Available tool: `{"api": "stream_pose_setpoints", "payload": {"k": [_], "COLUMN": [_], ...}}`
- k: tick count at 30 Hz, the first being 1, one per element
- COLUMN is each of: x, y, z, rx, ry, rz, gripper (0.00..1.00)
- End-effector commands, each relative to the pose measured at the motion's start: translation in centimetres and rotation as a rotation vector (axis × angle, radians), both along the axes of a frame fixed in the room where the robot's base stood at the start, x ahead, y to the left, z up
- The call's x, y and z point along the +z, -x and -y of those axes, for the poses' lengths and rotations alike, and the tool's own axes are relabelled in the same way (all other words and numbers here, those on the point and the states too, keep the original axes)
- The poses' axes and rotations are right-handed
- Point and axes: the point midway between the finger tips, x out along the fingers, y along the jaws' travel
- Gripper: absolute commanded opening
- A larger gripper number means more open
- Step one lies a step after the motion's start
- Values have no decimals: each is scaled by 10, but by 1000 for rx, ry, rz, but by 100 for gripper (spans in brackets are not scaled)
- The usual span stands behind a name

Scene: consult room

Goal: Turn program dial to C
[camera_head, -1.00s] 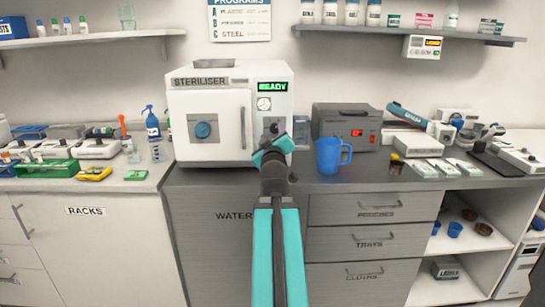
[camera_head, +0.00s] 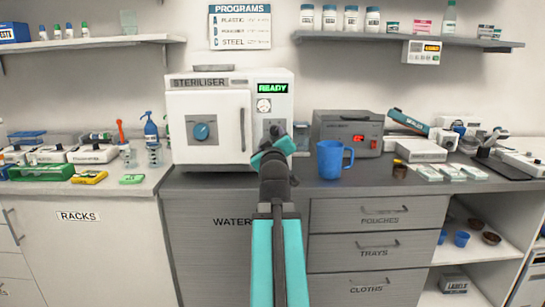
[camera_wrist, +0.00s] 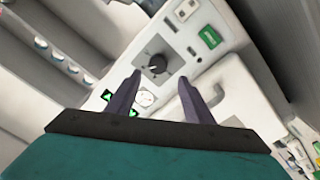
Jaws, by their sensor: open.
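The steriliser (camera_head: 210,83) stands on the counter with a lit READY display (camera_head: 272,88) and a round gauge (camera_head: 264,105). The program dial (camera_wrist: 157,64) is a dark round knob on its panel, with a pale mark on its face; the letters around it are too small to read. In the head view the dial (camera_head: 274,130) shows just above my wrist. My gripper (camera_wrist: 160,78) is open and empty, its two dark fingers pointing toward the dial, one to each side in the wrist view. They appear short of the knob, without visible contact.
A blue mug (camera_head: 330,160) and a grey box device (camera_head: 346,125) stand close right of my arm. A PROGRAMS sign (camera_head: 240,27) lists A, B and C, with STEEL at C.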

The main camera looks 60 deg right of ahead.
Motion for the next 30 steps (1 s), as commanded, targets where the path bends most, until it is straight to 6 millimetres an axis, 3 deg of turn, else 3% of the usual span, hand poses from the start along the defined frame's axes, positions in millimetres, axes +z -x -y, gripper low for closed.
{"api": "stream_pose_setpoints", "payload": {"k": [30], "x": [-7], "y": [28], "z": [-41], "rx": [1], "ry": [0], "rz": [1], "gripper": [47]}}
